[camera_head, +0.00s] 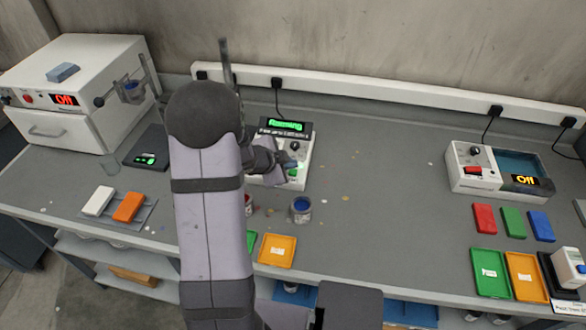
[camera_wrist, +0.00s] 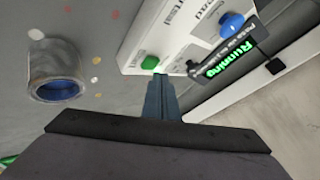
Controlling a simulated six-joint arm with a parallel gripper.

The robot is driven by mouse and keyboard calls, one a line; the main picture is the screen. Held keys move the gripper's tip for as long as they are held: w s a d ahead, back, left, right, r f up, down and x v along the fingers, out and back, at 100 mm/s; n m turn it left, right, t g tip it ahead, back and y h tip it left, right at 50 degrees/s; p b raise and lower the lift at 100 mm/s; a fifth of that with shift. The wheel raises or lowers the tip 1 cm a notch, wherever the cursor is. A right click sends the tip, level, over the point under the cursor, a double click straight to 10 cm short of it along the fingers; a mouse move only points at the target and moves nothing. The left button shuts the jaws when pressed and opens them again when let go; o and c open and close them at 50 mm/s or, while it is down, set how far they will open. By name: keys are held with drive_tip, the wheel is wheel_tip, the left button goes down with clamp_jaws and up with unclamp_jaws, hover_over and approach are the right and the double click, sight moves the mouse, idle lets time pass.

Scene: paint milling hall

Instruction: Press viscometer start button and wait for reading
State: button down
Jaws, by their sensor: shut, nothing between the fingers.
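The viscometer (camera_head: 302,150) is a white unit at the middle back of the bench. Its display (camera_head: 287,125) shows green text that reads "Running" in the wrist view (camera_wrist: 226,62). The green button (camera_wrist: 151,62) on its panel is just beyond my fingertips in the wrist view. My gripper (camera_head: 287,163) is shut and empty over the front of the panel, close to the green button; I cannot tell whether it touches. A blue part (camera_wrist: 232,24) is also on the unit. My arm hides the unit's left side in the head view.
A paint can with blue inside (camera_head: 301,210) stands in front of the viscometer, with another partly hidden can beside it. A white oven-like box (camera_head: 75,90) is at left. A second device (camera_head: 500,172) reading "Off" and coloured panels are at right.

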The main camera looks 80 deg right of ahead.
sight(290, 174)
drive_tip(key=shift+r, duration=0.1)
idle(0.3)
wheel_tip(290, 174, up, 5)
drive_tip(key=p, duration=0.5)
idle(0.8)
